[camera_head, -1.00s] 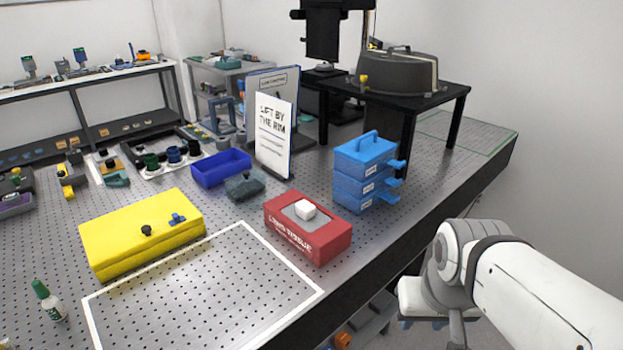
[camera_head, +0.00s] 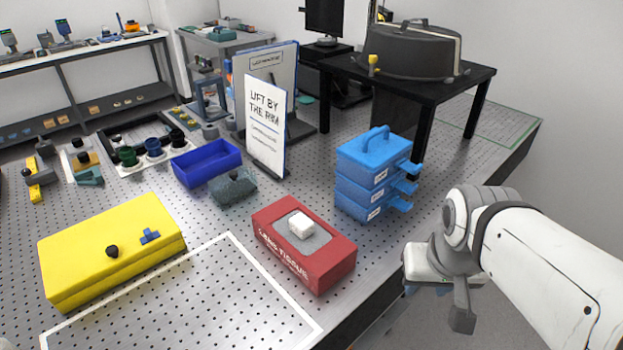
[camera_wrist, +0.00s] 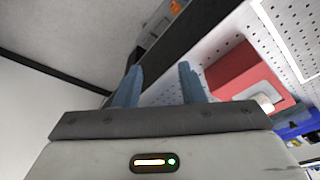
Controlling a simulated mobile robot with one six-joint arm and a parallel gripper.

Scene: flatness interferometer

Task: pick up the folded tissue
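The folded tissue (camera_head: 301,225) is a small white block in the grey opening on top of a red lens tissue box (camera_head: 322,273). The box rests on the perforated table near its front right edge. In the wrist view the tissue (camera_wrist: 265,103) shows at the right, on the red box (camera_wrist: 240,78). My gripper (camera_wrist: 157,84) shows two blue fingers standing apart with nothing between them. In the head view my gripper is mostly hidden behind my wrist, off the table edge, to the right of the box.
A blue drawer stack (camera_head: 372,180) stands behind and right of the box. A white sign (camera_head: 265,130), a blue bin (camera_head: 206,163) and a grey block (camera_head: 233,187) are behind it. A yellow case (camera_head: 110,250) lies left. The white-outlined area (camera_head: 215,305) is clear.

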